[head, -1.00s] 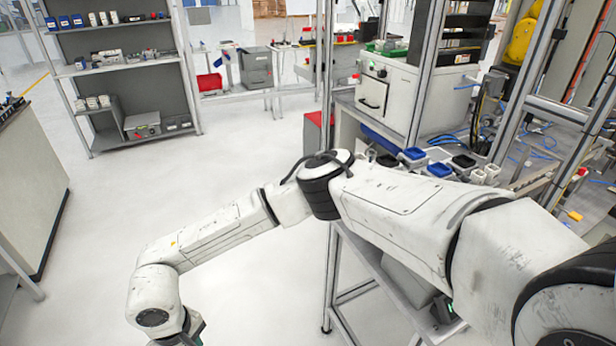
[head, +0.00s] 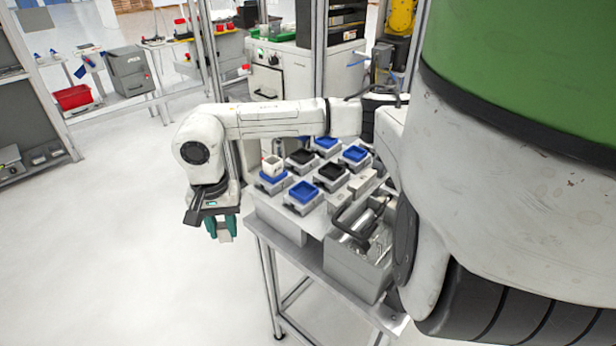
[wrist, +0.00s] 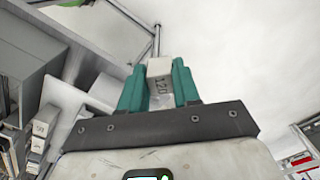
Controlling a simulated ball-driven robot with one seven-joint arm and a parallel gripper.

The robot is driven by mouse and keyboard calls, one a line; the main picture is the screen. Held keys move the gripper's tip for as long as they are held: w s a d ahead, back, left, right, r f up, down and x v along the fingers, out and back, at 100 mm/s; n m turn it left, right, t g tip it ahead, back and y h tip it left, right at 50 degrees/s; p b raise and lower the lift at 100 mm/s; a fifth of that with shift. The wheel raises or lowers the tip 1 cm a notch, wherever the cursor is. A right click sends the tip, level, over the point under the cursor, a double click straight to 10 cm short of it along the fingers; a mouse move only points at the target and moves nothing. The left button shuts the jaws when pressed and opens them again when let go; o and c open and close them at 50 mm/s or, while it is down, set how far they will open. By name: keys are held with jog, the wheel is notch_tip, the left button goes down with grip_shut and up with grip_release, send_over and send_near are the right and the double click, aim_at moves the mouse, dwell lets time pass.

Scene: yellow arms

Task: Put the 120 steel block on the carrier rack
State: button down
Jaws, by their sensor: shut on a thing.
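In the head view my gripper (head: 219,228) points down over the floor, left of the bench, and the block (head: 226,236) shows below the fingers. What looks like the carrier rack (head: 305,208) is a light grey plate on the bench, right of my gripper. It bears several grey carriers with blue or black tops. A whitish block (head: 272,167) sits on its left carrier.
A grey open box (head: 352,272) with a dark handle stands at the bench's front. The bench frame (head: 268,290) has metal legs. Labelled blocks (wrist: 40,130) show at left in the wrist view. The floor (head: 110,240) at left is clear.

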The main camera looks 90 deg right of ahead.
jog(key=s+d+r+m, duration=0.4)
jog(key=s+m, duration=0.1)
jog(key=s, duration=0.5)
jog(key=s+d+r+m, duration=0.3)
jog(key=s+r+m, duration=0.15)
jog(key=s, duration=0.55)
notch_tip(320, 180, down, 8)
jog(key=b, duration=0.3)
notch_tip(320, 180, down, 2)
jog(key=b, duration=0.4)
jog(key=shift+f+b, duration=0.2)
jog(key=shift+b, duration=0.1)
jog(key=shift+f+b, duration=0.55)
jog(key=shift+b, duration=0.45)
jog(key=c, duration=0.7)
grip_release()
jog(key=shift+c, duration=0.2)
jog(key=shift+r, duration=0.1)
